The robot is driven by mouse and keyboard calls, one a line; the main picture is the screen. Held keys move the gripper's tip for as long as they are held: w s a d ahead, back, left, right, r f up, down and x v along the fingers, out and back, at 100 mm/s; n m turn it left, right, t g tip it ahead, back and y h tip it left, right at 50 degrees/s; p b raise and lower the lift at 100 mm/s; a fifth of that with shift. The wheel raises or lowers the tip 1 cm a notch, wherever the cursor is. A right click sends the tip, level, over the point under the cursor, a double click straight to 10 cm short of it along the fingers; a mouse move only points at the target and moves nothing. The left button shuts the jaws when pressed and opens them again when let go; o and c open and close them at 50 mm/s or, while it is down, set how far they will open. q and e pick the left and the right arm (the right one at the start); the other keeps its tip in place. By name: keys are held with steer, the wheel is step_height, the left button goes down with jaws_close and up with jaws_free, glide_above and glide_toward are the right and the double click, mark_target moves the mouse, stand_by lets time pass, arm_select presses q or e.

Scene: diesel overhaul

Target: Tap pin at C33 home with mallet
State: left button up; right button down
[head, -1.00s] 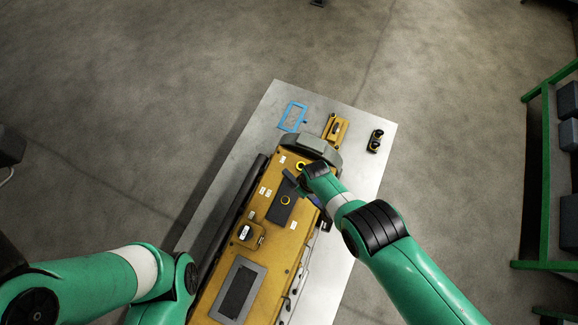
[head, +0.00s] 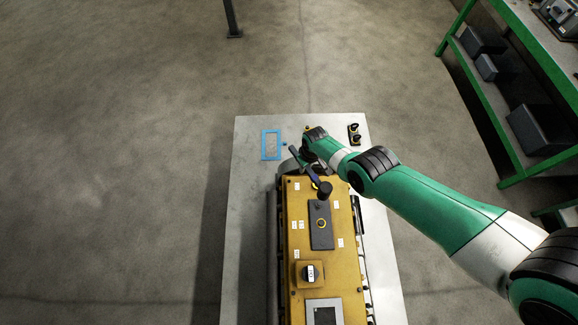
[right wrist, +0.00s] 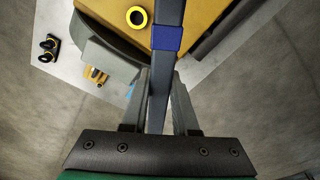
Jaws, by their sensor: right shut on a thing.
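My right gripper (head: 308,154) is shut on the mallet's handle, above the far end of the yellow engine block (head: 346,262). The mallet (head: 325,188) has a dark head, which hangs over the block's far part, and a blue band on its handle. In the right wrist view the grey handle (right wrist: 158,100) passes between the fingers (right wrist: 158,118), and its head is out of frame. A yellow ring with a dark centre (right wrist: 136,16) shows left of the handle. White labels on the block are too small to read, so I cannot tell which spot is C33. My left gripper is out of view.
The block lies on a pale table (head: 250,230). A blue frame (head: 271,145) lies at the far left of the table, and black-and-yellow parts (head: 354,134) stand at the far right. A dark plate with a yellow ring (head: 321,224) is on the block. A green shelf (head: 500,150) stands right.

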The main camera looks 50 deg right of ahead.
steer(key=shift+s+d, duration=0.1)
steer(key=shift+d, duration=0.4)
step_height(320, 180, down, 13)
steer(key=b, duration=1.3)
steer(key=shift+a+f, duration=0.1)
step_height(320, 180, up, 8)
steer(key=p, duration=0.8)
